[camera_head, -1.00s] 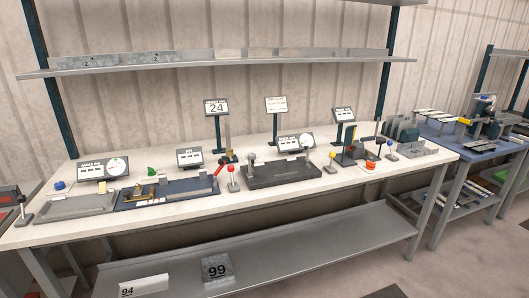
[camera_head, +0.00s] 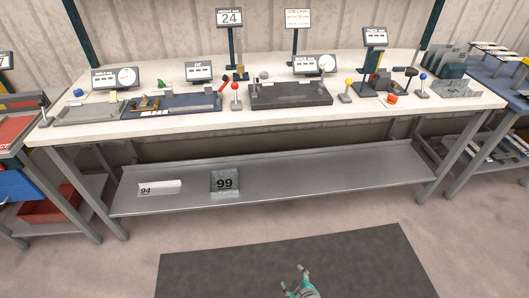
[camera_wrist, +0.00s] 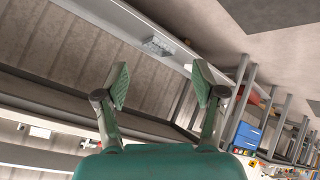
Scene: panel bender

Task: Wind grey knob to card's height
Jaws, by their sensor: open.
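A grey knob (camera_head: 264,76) stands at the back left of a dark machine bed (camera_head: 290,95) on the white bench. A display reading 24 (camera_head: 229,17) is on a post behind the bench top. The job card (camera_head: 297,18) is on a second post to its right; its small print is too blurred to read surely. My gripper (camera_head: 292,277) is low in the foreground above the dark floor mat, well in front of the bench and far from the knob. In the wrist view my gripper (camera_wrist: 160,80) has its fingers apart with nothing between them.
The lower shelf (camera_head: 290,175) holds plates marked 94 (camera_head: 160,187) and 99 (camera_head: 225,180). A red-knobbed lever (camera_head: 234,91) and a yellow-knobbed lever (camera_head: 347,87) flank the dark bed. The dark mat (camera_head: 220,275) is otherwise clear.

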